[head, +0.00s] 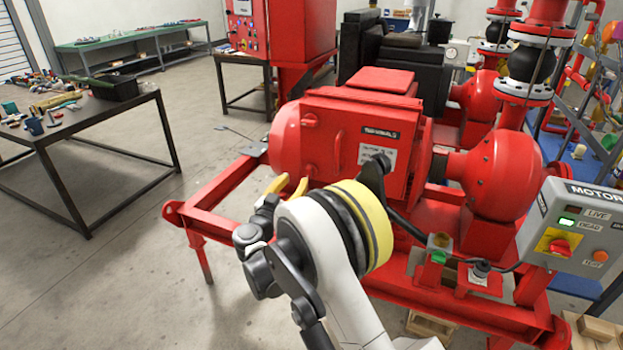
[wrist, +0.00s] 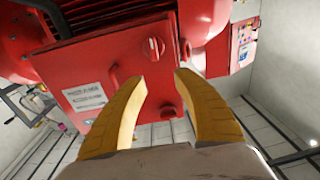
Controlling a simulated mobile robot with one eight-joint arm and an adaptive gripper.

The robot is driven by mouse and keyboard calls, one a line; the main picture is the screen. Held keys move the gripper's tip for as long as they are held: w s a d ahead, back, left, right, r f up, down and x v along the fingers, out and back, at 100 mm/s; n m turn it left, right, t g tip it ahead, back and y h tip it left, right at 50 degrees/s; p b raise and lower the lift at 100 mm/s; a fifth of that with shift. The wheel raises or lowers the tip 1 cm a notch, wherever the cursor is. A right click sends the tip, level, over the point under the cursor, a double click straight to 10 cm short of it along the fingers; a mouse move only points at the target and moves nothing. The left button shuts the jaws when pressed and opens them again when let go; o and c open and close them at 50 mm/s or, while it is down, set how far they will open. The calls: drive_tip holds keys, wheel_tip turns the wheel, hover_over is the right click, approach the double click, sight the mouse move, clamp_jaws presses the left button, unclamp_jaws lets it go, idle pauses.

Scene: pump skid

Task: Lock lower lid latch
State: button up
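The red terminal box lid (head: 353,150) is closed against its box on the motor. In the wrist view, which looks upside down, the lid (wrist: 95,62) shows two latches. The lower latch (wrist: 153,47) is a round red knob with a slot, just beyond my fingertips. The upper latch (wrist: 167,111) shows between my fingers. In the head view the upper latch (head: 310,119) is visible, and my gripper (head: 288,184) is by the lid's lower left. My gripper (wrist: 163,78) is open and empty, fingers apart. Contact with the lower latch cannot be told.
A red handle (wrist: 113,75) stands out from the lid beside the latches. The red skid frame (head: 215,205) runs below my gripper. A grey motor switch box (head: 572,235) stands at right. A workbench (head: 75,120) is at left, with open floor between.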

sight(307, 174)
drive_tip(key=shift+h, duration=0.3)
drive_tip(key=w+d+b, duration=0.1)
drive_tip(key=w, duration=0.2)
drive_tip(key=w+d+f+b, duration=0.1)
drive_tip(key=w, duration=0.2)
drive_tip(key=w+d+f+b, duration=0.1)
drive_tip(key=w, duration=0.2)
drive_tip(key=shift+w+d+f, duration=0.2)
drive_tip(key=shift+d+f, duration=0.05)
drive_tip(key=shift+d, duration=0.15)
clamp_jaws()
